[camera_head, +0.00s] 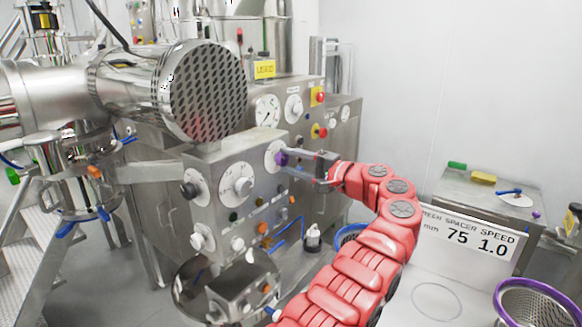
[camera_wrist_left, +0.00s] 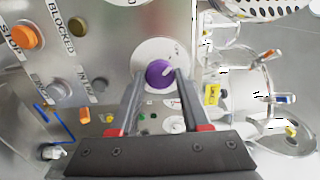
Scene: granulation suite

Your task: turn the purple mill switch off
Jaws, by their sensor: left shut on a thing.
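The purple mill switch (camera_head: 280,158) is a round knob on a pale dial on the steel control panel's upper right. In the left wrist view the purple switch (camera_wrist_left: 158,73) sits between two finger tips, with a light pointer mark on it toward the upper right. My left gripper (camera_head: 291,158) reaches the panel from the right on the red arm, its fingers shut on the switch. It also shows in the left wrist view (camera_wrist_left: 160,78). The dial's markings are too small to read. My right gripper is not in view.
A black knob (camera_head: 188,189) and a white dial (camera_head: 237,184) are on the same panel, with several buttons below. A large perforated steel drum (camera_head: 207,91) overhangs the panel's upper left. A sign (camera_head: 470,243) and a purple-rimmed basket (camera_head: 535,300) stand at right.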

